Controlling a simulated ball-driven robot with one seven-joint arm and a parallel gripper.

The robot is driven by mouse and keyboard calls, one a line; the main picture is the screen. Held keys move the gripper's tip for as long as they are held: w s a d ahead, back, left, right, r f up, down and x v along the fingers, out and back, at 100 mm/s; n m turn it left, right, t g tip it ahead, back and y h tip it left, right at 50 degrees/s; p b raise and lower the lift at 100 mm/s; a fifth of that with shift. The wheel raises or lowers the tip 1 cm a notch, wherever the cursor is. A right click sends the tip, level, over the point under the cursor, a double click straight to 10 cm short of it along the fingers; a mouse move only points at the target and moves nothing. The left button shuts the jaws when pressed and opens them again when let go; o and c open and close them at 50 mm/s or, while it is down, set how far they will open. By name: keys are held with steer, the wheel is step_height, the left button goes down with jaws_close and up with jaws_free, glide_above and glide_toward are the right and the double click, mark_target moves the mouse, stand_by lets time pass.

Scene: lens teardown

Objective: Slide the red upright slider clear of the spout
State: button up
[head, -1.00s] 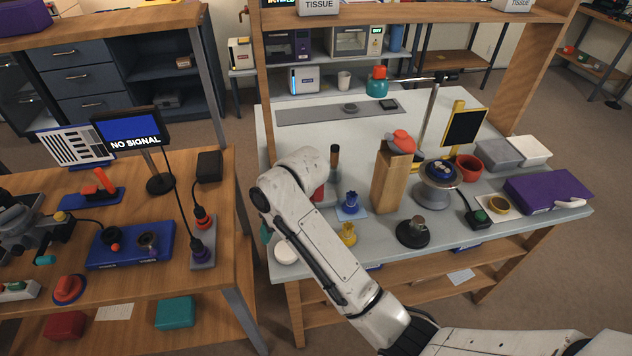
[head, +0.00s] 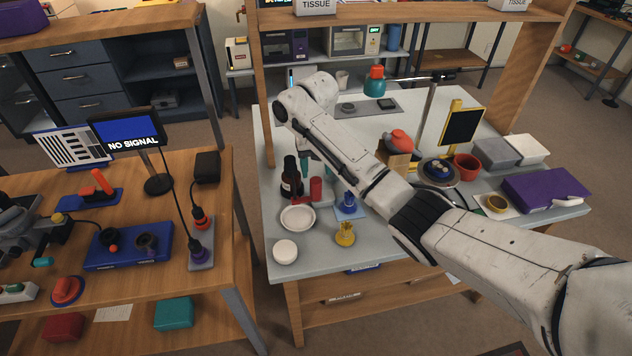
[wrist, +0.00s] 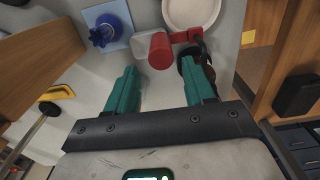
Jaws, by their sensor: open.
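The red upright slider (head: 316,189) is a short red cylinder standing near the left side of the light grey bench. In the wrist view the slider (wrist: 160,51) stands ahead of my fingertips, roughly in line with the gap between them. A red piece reaches from it toward a dark bottle (head: 291,180), beside the right finger in the wrist view. I cannot make out the spout clearly. My gripper (wrist: 158,67) has two teal fingers, open and apart with nothing between them. In the head view my arm partly hides the gripper.
A white dish (head: 298,217) and a white round lid (head: 285,252) lie in front of the slider. A blue part (head: 350,203) on a light blue mat stands to its right, with a yellow part (head: 345,234) nearer. A wooden block (head: 397,161) stands further right.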

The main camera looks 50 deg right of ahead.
mark_target(316, 180)
step_height(316, 180, down, 6)
steer(key=shift+r, duration=0.1)
stand_by(0.4)
jaws_close()
stand_by(0.3)
